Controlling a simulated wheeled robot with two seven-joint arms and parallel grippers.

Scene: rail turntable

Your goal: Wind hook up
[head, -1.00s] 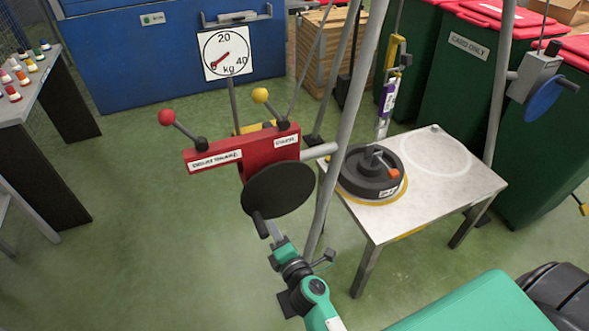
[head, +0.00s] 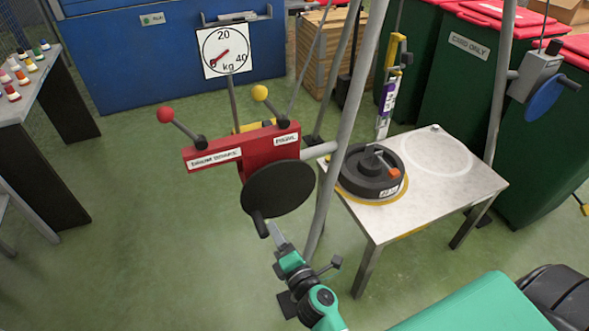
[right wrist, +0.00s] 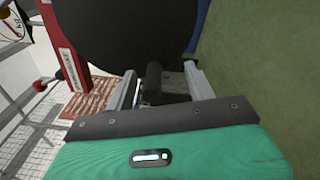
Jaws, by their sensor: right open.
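A red winch box (head: 258,150) on a frame pole carries a lever with a red knob (head: 165,115) and one with a yellow knob (head: 260,92). Its dark crank disc (head: 278,188) has a black handle (head: 260,224) at its lower edge. My right gripper (head: 277,236) is open just below the handle. In the right wrist view the handle (right wrist: 153,80) shows between the two spread fingers (right wrist: 160,90), not clamped. A black weight (head: 370,175) sits on the table under the yellow and purple hanging piece (head: 390,85); I cannot make out the hook clearly. My left gripper is out of view.
The pale table (head: 440,195) stands right of the winch, among frame poles (head: 345,130). A grey unit with a blue wheel (head: 545,97) is at the far right. A kg dial (head: 227,52) stands behind.

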